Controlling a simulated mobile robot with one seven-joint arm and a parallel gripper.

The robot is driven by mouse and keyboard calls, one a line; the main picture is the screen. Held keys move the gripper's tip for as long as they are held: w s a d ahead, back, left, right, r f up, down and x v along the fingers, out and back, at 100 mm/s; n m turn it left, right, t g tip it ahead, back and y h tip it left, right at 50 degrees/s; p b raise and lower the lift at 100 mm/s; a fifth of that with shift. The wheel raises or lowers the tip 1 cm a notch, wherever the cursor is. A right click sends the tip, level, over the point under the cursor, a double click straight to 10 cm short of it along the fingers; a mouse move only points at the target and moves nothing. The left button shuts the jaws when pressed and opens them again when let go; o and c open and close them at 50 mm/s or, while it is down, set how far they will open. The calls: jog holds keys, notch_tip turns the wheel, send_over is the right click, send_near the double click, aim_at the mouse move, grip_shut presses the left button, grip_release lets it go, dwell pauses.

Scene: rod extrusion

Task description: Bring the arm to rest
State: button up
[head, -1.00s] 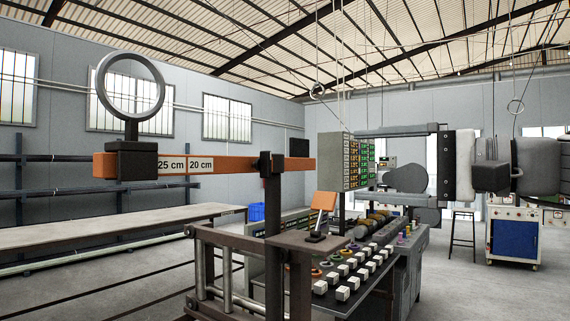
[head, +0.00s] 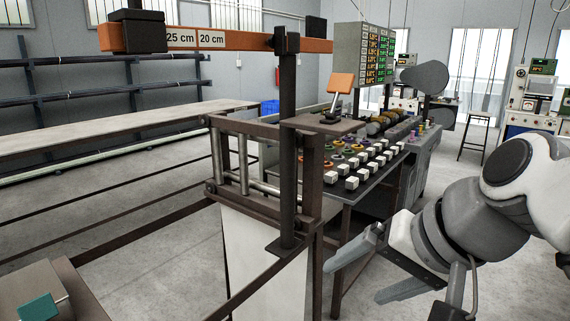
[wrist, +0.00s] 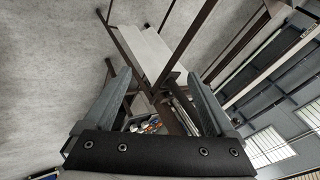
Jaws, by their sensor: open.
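My arm (head: 480,215) reaches in from the right edge of the head view, bent downward. My gripper (head: 354,283) is at its lower left end, in front of the dark table with the buttons. Its two grey fingers are spread apart with nothing between them. In the wrist view my gripper (wrist: 157,77) also shows open and empty, with the floor and parts of the metal frame beyond the fingers.
A brown metal frame (head: 287,150) with an orange measuring bar (head: 245,40) stands left of my gripper. Behind is a control table (head: 365,185) with white buttons. A teal block (head: 38,308) is at lower left. Open floor (head: 160,250) lies left.

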jog(key=s+d+f+n+h, duration=0.4)
jog(key=s+f, duration=0.1)
jog(key=f, duration=0.3)
notch_tip(320, 180, up, 15)
jog(key=p, duration=1.4)
jog(key=shift+w+a+f+h+p, duration=0.2)
jog(key=shift+w+h+p, duration=0.1)
jog(key=shift+p, duration=0.1)
